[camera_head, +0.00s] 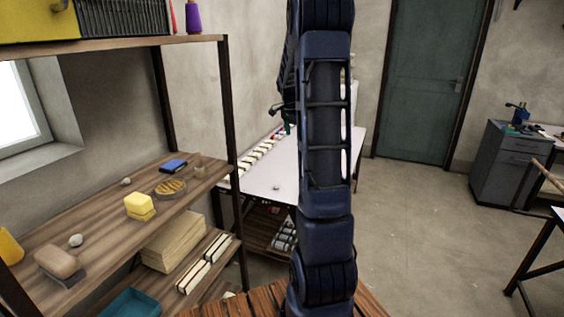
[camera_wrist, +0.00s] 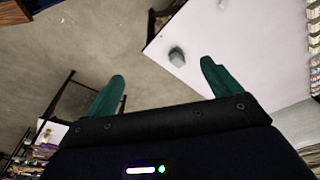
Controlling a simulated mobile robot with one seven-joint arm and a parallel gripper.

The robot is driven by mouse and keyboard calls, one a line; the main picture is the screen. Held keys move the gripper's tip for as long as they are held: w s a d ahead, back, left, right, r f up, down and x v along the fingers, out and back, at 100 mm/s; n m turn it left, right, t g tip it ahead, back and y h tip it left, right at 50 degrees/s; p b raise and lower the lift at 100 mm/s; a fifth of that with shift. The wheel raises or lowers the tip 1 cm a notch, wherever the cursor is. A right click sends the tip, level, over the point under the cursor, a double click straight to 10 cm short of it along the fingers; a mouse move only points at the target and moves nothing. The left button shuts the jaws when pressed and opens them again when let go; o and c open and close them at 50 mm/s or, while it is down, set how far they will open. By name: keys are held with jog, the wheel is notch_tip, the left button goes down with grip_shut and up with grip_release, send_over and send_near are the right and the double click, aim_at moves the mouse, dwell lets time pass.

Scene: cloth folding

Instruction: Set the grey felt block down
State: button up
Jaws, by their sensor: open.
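A small grey block (camera_wrist: 177,56), which looks like the grey felt block, lies on the white table top (camera_wrist: 240,40) in the wrist view. In the head view a small grey thing (camera_head: 276,187) lies near the front edge of the same table (camera_head: 270,165); I cannot tell its material. My gripper (camera_wrist: 162,68) is open, with its two green fingers spread wide and nothing between them. The block shows beyond the fingertips, apart from them. In the head view my arm hides most of the gripper and part of the table.
A wooden shelf (camera_head: 100,226) at the left holds a yellow block (camera_head: 140,206), a brown brush-like block (camera_head: 60,263) and a blue item (camera_head: 173,166). White items line the table's far left edge. A grey cabinet (camera_head: 505,165) stands right; the floor between is clear.

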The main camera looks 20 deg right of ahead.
jog(key=s+a+r+n+t+y, duration=0.1)
jog(key=s+a+r+n, duration=0.4)
jog(key=s, duration=0.4)
jog(key=s+a+r+n+t, duration=0.1)
jog(key=s+a+r+n, duration=0.2)
jog(key=s+a, duration=0.5)
jog(key=s+a+f+n+t, duration=0.1)
jog(key=s+a+n, duration=0.2)
jog(key=s, duration=0.5)
jog(key=s+a+f+n+t+y, duration=0.1)
jog(key=s+a+n, duration=0.3)
jog(key=s, duration=0.4)
jog(key=shift+s+n, duration=0.25)
jog(key=shift+n, duration=0.25)
